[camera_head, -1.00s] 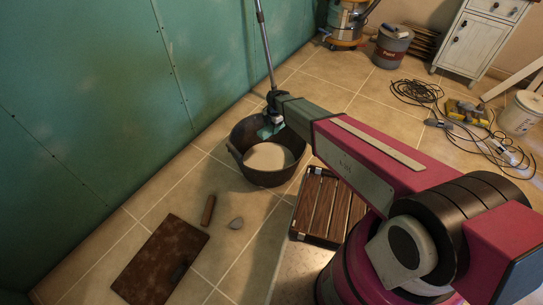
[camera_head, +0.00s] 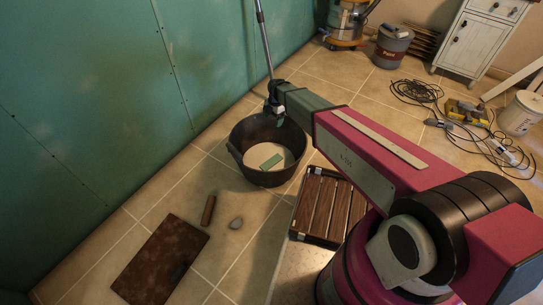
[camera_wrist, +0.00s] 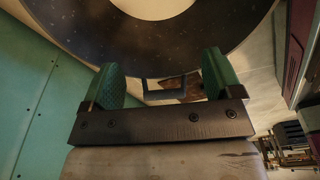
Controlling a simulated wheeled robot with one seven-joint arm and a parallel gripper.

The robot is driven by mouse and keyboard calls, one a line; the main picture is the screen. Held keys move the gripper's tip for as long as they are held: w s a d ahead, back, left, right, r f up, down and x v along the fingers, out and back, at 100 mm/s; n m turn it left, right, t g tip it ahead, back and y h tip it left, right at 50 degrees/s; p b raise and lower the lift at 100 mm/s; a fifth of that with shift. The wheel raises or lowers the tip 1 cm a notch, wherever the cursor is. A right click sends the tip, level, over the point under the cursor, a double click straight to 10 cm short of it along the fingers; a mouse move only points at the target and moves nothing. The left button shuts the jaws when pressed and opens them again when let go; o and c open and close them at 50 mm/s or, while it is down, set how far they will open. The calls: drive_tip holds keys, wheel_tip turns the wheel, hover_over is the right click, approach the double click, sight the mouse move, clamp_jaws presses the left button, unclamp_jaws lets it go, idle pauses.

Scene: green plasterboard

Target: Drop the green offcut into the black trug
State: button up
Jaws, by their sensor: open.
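The green offcut (camera_head: 271,162) is a small flat green piece lying inside the black trug (camera_head: 240,145), on its pale bottom. The trug is a round dark tub on the tiled floor near the green wall. My gripper (camera_head: 275,115) is above the trug's far side, clear of the offcut. In the wrist view my gripper (camera_wrist: 160,75) has its two green fingers wide apart with nothing held between them. The trug's dark wall (camera_wrist: 80,35) and part of its pale bottom show beyond the fingers; I cannot make out the offcut there.
A slatted wooden crate (camera_head: 322,207) stands right of the trug. A brown board (camera_head: 155,262), a small wooden block (camera_head: 208,210) and a grey stone (camera_head: 237,223) lie in front.

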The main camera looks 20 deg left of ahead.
drive_tip(key=r, duration=0.5)
drive_tip(key=shift+w+d, duration=0.2)
drive_tip(key=shift+w, duration=0.15)
drive_tip(key=shift+f, duration=0.1)
